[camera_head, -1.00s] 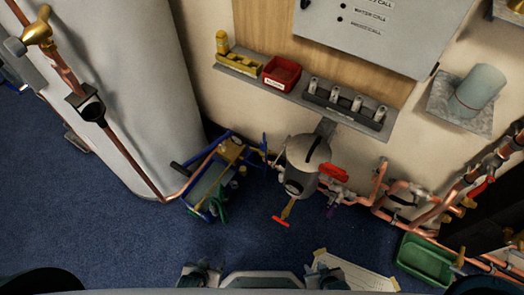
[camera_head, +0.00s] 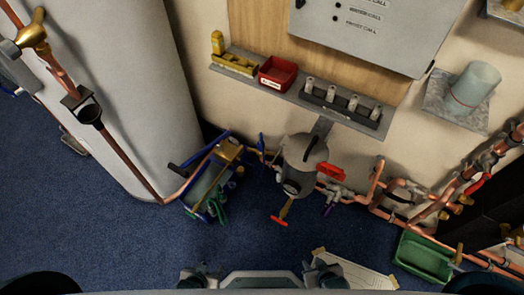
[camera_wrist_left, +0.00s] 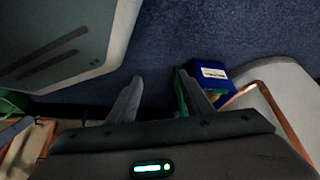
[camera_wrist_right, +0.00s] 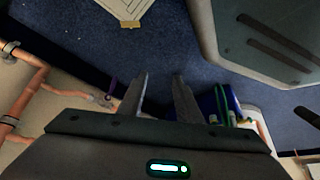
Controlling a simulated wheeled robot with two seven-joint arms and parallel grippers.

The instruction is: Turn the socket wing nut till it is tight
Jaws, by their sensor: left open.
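I cannot tell which fitting is the socket wing nut. A grey vessel (camera_head: 302,160) with a dark curved handle stands on the pipe line by the wall. A red-tipped brass stem (camera_head: 281,216) hangs below it, and a red lever (camera_head: 331,172) is at its right. My left gripper (camera_head: 200,272) and right gripper (camera_head: 323,270) are at the bottom edge of the head view, apart from the vessel and pipes. In the left wrist view the fingers (camera_wrist_left: 162,88) are spread and empty. In the right wrist view the fingers (camera_wrist_right: 161,88) are also apart with nothing between them.
Copper pipes (camera_head: 410,213) with valves run along the right wall. A green bin (camera_head: 424,257) and a paper sheet (camera_head: 352,276) lie at the lower right. Blue floor is open in front.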

